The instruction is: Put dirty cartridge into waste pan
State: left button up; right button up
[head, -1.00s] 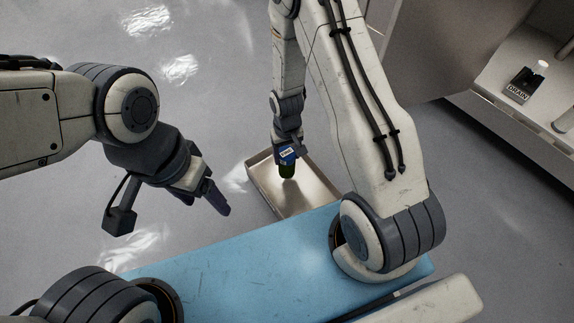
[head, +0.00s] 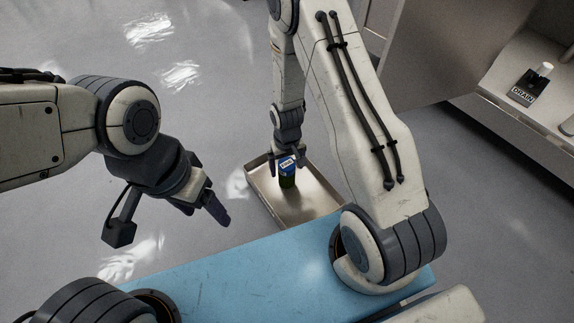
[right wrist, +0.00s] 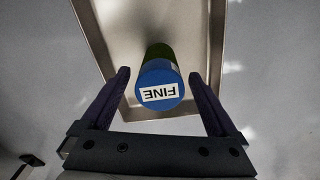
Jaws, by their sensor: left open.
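The cartridge (head: 287,180) has a dark green body and a blue cap labelled FINE. It is within the outline of the metal waste pan (head: 325,187) in the head view; I cannot tell if its base touches the pan floor. In the right wrist view the cartridge (right wrist: 160,85) shows cap-first, with the pan (right wrist: 217,40) behind it. My right gripper (head: 288,161) is open just above the cap. Its fingers stand apart on either side of the cartridge, with gaps on both sides. My left gripper (head: 207,212) is open and empty, left of the pan.
A blue surface (head: 235,262) lies at the front, close to the pan's near edge. A cabinet (head: 440,50) stands at the back right, with a block labelled DRAIN (head: 528,90) on its ledge. The grey floor (head: 100,190) at the left is clear.

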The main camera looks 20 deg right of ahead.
jog(key=s+a+r+n+p, duration=0.1)
jog(key=a+r+p, duration=0.25)
jog(key=r, duration=0.65)
jog(key=s+a+r+n+p, duration=0.15)
jog(key=r+p, duration=0.35)
jog(key=r, duration=0.5)
jog(key=s+a+r+n, duration=0.2)
jog(key=s+a+r, duration=0.1)
jog(key=s+r, duration=0.5)
jog(key=s+a+r+n+y, duration=0.1)
jog(key=s+a+r+n, duration=0.2)
jog(key=s+r, duration=0.6)
jog(key=shift+s+a, duration=0.35)
jog(key=shift+a, duration=0.1)
jog(key=shift+r, duration=0.1)
notch_tip(320, 180, up, 50)
jog(key=p, duration=5)
